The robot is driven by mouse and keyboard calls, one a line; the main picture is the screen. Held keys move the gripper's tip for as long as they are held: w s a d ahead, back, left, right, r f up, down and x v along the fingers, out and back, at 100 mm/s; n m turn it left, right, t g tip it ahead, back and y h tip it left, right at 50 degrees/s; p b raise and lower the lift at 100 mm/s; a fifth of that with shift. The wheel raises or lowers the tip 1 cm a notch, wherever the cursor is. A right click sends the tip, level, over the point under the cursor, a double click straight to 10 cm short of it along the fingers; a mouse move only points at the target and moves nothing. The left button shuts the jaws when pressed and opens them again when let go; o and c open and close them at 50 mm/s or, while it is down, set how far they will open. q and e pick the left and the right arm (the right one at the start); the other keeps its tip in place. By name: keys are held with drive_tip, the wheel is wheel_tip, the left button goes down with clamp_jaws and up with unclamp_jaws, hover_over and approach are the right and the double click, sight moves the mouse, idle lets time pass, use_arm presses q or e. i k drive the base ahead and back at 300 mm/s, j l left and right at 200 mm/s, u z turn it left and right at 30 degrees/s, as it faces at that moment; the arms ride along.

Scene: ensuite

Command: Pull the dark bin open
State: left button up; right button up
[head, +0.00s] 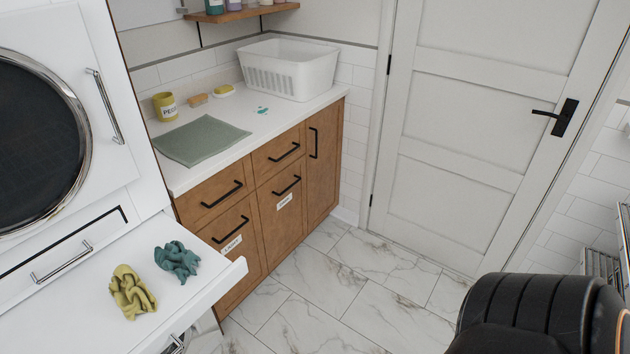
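Two lower wooden bin fronts with white labels are set in the cabinet under the counter: a left one (221,229) and a right one (274,212). Each has a black bar handle, and both look shut, flush with the cabinet. Neither gripper is in view. Only a black part of my own arm shows at the lower right, apart from the cabinet.
A white pull-out shelf (205,286) juts out at the left, bearing a yellow cloth (131,293) and a teal cloth (177,260). A white basket (288,70) and green mat (203,140) lie on the counter. The marble floor (340,285) before the cabinet is clear; the door (460,130) is shut.

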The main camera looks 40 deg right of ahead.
sight(282, 200)
drive_tip(key=z, duration=1.25)
drive_tip(key=i+l+u, duration=0.1)
drive_tip(key=u, duration=0.35)
drive_tip(key=i+l+u, duration=0.1)
drive_tip(key=u, duration=0.3)
drive_tip(key=l+u, duration=0.2)
drive_tip(key=u, duration=0.25)
drive_tip(key=i+l+u, duration=0.1)
drive_tip(key=l+u, duration=0.15)
drive_tip(key=l, duration=0.2)
drive_tip(key=i+l+u, duration=0.1)
drive_tip(key=l+u, duration=0.15)
drive_tip(key=l, duration=0.2)
drive_tip(key=l+u, duration=0.2)
drive_tip(key=l, duration=0.7)
